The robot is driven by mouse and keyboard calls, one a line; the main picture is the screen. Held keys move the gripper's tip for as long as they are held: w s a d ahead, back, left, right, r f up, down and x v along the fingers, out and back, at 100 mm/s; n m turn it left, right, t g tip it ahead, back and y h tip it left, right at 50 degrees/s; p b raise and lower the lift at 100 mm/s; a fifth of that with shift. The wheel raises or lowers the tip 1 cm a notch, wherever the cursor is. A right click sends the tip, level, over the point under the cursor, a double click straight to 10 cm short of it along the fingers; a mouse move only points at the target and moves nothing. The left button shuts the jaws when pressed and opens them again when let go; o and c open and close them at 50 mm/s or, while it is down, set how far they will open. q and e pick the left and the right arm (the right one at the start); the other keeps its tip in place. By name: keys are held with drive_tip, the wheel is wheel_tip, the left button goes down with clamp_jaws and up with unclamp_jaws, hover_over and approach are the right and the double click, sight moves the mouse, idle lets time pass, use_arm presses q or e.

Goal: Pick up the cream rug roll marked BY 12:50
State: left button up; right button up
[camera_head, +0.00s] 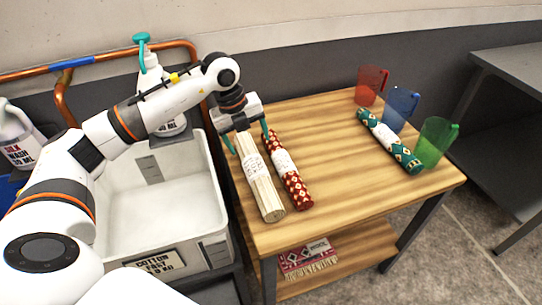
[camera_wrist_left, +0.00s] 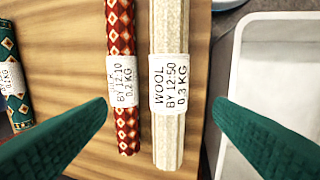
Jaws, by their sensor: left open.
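The cream rug roll (camera_head: 262,188) lies on the wooden table near its left edge. Its white label reads WOOL BY 12:50 0.3 KG in the left wrist view (camera_wrist_left: 169,122). A red patterned rug roll (camera_head: 287,172), labelled BY 12:10 0.2 KG, lies close beside it on the right. My left gripper (camera_head: 249,142) is open and empty above the far part of the cream roll. In the left wrist view its green fingers (camera_wrist_left: 162,130) stand on either side, with both the cream roll and the red roll (camera_wrist_left: 122,125) between them. My right gripper is out of view.
A green patterned roll (camera_head: 389,141) lies at the table's right, near red (camera_head: 371,85), blue (camera_head: 400,108) and green (camera_head: 435,142) jugs. A white bin (camera_head: 215,248) marked COTTON stands left of the table (camera_head: 340,185). The table's middle is clear.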

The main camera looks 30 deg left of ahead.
sight(254, 165)
use_arm(q)
drive_tip(key=shift+w+a+f, duration=0.15)
drive_tip(key=shift+w+f, duration=0.05)
drive_tip(key=shift+f, duration=0.45)
drive_tip(key=x, duration=0.4)
drive_tip(key=shift+s+f, duration=0.25)
drive_tip(key=shift+s, duration=0.05)
drive_tip(key=shift+w+f, duration=0.1)
drive_tip(key=shift+f, duration=0.15)
drive_tip(key=x, duration=0.4)
drive_tip(key=shift+s+f+p, duration=0.2)
drive_tip(key=shift+s+p, duration=0.15)
drive_tip(key=shift+w+f, duration=0.1)
drive_tip(key=shift+f, duration=0.2)
drive_tip(key=shift+c, duration=0.6)
drive_tip(key=c, duration=1.1)
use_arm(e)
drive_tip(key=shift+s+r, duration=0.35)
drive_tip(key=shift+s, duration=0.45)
